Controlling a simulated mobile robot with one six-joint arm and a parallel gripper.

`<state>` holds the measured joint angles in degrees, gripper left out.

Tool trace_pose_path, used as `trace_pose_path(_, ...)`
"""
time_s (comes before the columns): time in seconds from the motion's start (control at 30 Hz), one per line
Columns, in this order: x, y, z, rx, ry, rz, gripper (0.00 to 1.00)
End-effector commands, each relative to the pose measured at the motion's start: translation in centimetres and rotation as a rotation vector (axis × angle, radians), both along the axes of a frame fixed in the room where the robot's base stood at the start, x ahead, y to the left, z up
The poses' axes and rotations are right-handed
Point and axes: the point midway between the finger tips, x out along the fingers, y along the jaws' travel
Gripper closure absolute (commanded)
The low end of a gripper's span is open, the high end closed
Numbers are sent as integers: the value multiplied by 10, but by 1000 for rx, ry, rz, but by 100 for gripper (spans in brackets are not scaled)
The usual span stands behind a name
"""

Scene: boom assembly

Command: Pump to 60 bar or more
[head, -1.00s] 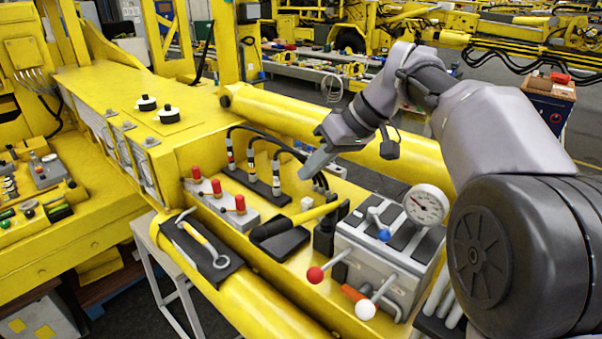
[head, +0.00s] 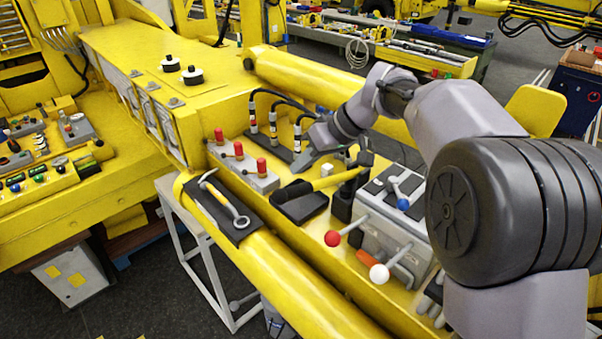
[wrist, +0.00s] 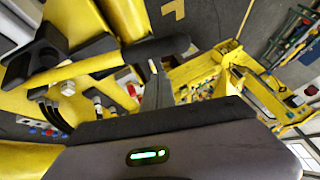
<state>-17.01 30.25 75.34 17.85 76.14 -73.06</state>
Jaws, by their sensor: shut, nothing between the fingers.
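A yellow lever (head: 330,182) with a black grip (head: 293,190) leans low over a black pad, its far end at a black upright block (head: 343,203), apparently the hand pump. A black-gripped lever (wrist: 155,50) also crosses the upper left of the wrist view. My gripper (head: 302,164) is shut and empty, just behind the lever and in front of the hose fittings. In the wrist view its fingers (wrist: 157,90) point away with nothing held. The pressure gauge is hidden behind my arm in the head view, so no reading shows.
A grey valve block (head: 385,240) has red, white and blue knobs. Black hoses and fittings (head: 273,130) stand behind my gripper. Red-topped valves (head: 243,170) are to the left. A hammer-like tool (head: 222,200) lies on a black mat in front.

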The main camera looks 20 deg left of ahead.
Motion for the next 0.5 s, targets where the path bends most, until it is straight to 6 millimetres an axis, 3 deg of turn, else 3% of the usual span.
trace_pose_path(0.2, -9, -1, -21, 0, -1, -2, 100)
trace_pose_path(0.5, -10, -2, -25, -1, -2, -3, 100)
